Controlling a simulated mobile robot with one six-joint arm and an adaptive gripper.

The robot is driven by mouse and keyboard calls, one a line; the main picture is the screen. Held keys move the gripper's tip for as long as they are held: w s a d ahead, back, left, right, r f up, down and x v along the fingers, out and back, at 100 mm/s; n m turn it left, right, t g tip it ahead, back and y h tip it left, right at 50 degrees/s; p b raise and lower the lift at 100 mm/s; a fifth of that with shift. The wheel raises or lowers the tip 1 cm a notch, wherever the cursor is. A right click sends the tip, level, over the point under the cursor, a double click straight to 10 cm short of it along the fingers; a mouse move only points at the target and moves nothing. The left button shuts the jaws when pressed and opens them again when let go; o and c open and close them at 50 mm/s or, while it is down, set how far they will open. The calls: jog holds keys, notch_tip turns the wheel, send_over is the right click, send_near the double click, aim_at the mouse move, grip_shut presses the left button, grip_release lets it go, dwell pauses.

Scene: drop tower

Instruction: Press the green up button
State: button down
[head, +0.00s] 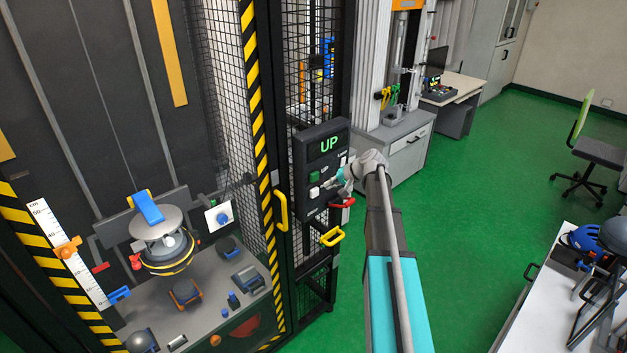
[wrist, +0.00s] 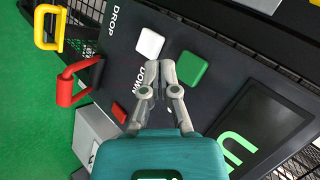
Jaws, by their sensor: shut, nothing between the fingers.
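The control panel (head: 308,150) is dark and fixed to the mesh side of the tower, with its display (head: 329,145) lit and reading "UP" in green. The green button (wrist: 192,70) is square and lies just right of my fingertips in the wrist view. A white button (wrist: 149,43) lies just above the fingertips, beside the "DROP" and "DOWN" lettering. My gripper (wrist: 161,72) is shut and empty, its tips at the left edge of the green button; whether they touch it I cannot tell. In the head view my gripper (head: 329,184) is at the panel's front.
A red button (wrist: 119,112) is left of my fingers. A red handle (head: 342,203) and a yellow handle (head: 332,236) stick out below the panel. A grey cabinet (head: 400,145) stands behind my arm. The green floor (head: 490,190) to the right is open.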

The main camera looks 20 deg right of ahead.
jog(key=shift+s+d, duration=0.2)
jog(key=shift+s, duration=0.3)
jog(key=shift+s+d, duration=0.15)
jog(key=shift+s, duration=0.3)
jog(key=s+a+f+n+g+h+b, duration=0.1)
jog(key=s+a+f+n+g+b, duration=0.1)
jog(key=s+a+f, duration=0.45)
jog(key=s+a+f+n+g+h+b, duration=0.1)
jog(key=s+a+f+n+g+b, duration=0.2)
jog(key=a, duration=0.7)
jog(key=s+a+f+n+g+h+b, duration=0.1)
jog(key=s+a+f+h+b, duration=0.1)
jog(key=s, duration=0.5)
jog(key=s+a+f+n+g+h+b, duration=0.1)
jog(key=s+a+f+h+b, duration=0.1)
jog(key=s+a+f, duration=0.2)
jog(key=s+a, duration=0.2)
jog(key=s, duration=0.1)
jog(key=shift+s+a+h, duration=0.25)
jog(key=shift+h, duration=0.05)
jog(key=shift+f, duration=0.15)
